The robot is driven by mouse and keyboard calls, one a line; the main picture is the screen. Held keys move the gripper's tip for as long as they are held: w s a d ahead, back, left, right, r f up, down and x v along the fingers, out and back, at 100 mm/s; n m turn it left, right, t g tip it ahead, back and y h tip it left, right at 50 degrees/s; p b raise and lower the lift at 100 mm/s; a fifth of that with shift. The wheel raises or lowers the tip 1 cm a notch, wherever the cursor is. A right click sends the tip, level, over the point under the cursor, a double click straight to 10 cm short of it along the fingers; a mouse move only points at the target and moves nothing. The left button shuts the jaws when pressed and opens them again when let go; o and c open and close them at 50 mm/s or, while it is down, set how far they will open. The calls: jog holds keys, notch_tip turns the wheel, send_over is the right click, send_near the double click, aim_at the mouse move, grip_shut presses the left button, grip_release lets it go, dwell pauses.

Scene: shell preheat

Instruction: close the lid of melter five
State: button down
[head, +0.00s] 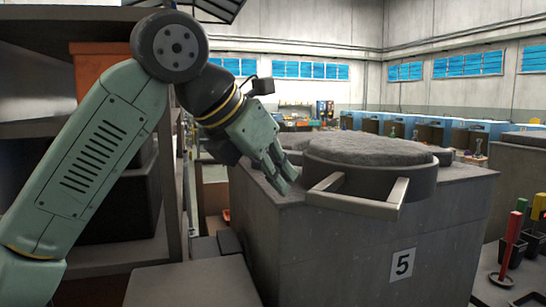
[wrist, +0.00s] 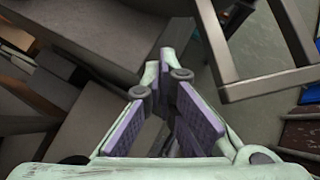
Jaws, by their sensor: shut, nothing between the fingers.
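Melter five is a grey block (head: 365,250) with a "5" plate on its front, in the head view. Its round lid (head: 370,150) has a rough grey top and a dark rim, and lies about level on the block. I cannot tell whether it is fully seated. A pale bar handle (head: 355,205) juts from the lid's front; it also shows at the upper right of the wrist view (wrist: 270,86). My gripper (head: 286,184) is shut and empty, pointing down just left of the handle's left end. In the wrist view my gripper (wrist: 166,72) has its fingertips left of the handle, apparently apart from it.
A shelf with an orange box (head: 97,65) stands at the left behind my arm. A rack of coloured-handled tools (head: 512,240) stands at the lower right. Another melter (head: 525,165) is at the right edge. Blue-sided benches (head: 450,130) line the back.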

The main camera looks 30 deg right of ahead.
aim_at(309, 185)
jog(key=d+f+p, duration=0.1)
jog(key=d, duration=0.1)
jog(key=w+d+f, duration=0.1)
jog(key=d, duration=0.1)
jog(key=w+d+f+p, duration=0.1)
jog(key=d, duration=0.2)
jog(key=shift+d+f+p, duration=0.1)
jog(key=shift+f+p, duration=0.1)
jog(key=shift+p, duration=0.15)
jog(key=shift+s, duration=0.1)
